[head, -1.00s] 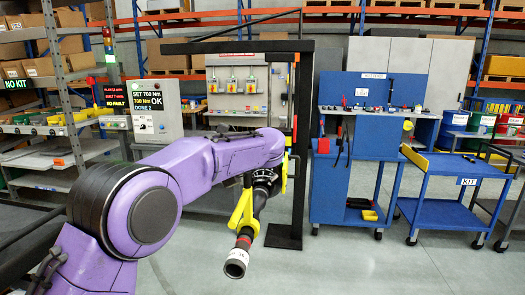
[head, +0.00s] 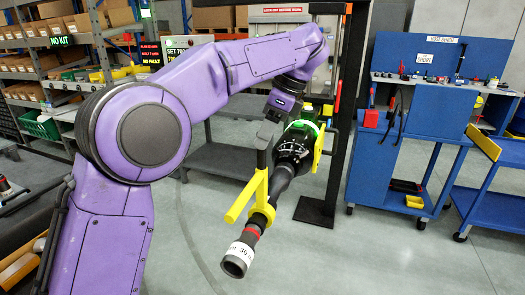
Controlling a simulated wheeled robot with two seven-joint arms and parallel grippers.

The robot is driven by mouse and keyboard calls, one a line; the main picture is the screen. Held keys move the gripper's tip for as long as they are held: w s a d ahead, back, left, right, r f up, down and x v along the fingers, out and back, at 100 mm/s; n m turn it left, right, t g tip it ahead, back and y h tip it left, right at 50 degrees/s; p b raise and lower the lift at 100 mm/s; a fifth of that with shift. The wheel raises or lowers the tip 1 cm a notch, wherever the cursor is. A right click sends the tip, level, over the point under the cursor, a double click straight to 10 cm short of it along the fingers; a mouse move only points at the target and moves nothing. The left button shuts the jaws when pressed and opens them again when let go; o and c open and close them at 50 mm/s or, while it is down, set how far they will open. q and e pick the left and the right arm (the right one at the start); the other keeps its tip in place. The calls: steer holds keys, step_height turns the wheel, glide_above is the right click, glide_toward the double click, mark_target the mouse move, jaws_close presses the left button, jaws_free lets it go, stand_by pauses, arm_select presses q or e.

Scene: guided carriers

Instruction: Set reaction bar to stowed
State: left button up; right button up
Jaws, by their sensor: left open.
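A black nutrunner tool (head: 293,148) with a lit green ring hangs tilted beside the dark post, its nose toward me. A yellow reaction bar (head: 246,196) sits on a yellow collar near the nose and sticks out to the left. Below it are a red ring and a grey socket (head: 238,259) with a white label reading 36. My left gripper (head: 265,143), at the end of the purple arm, is open just above and left of the tool body, near the bar's upper end. I cannot tell whether it touches the bar. My right gripper is not in view.
A dark post (head: 346,110) stands right behind the tool. A blue workbench (head: 386,165) and a blue cart (head: 490,215) stand to the right. Shelves with boxes and a green crate (head: 40,126) are at the left. The floor in front is clear.

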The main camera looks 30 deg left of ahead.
arm_select(q)
steer(key=x, duration=0.2)
steer(key=shift+w+a+f, duration=0.1)
steer(key=shift+a+f, duration=0.05)
steer(key=shift+f, duration=0.2)
steer(key=shift+r, duration=0.1)
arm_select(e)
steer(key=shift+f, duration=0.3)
arm_select(q)
jaws_close()
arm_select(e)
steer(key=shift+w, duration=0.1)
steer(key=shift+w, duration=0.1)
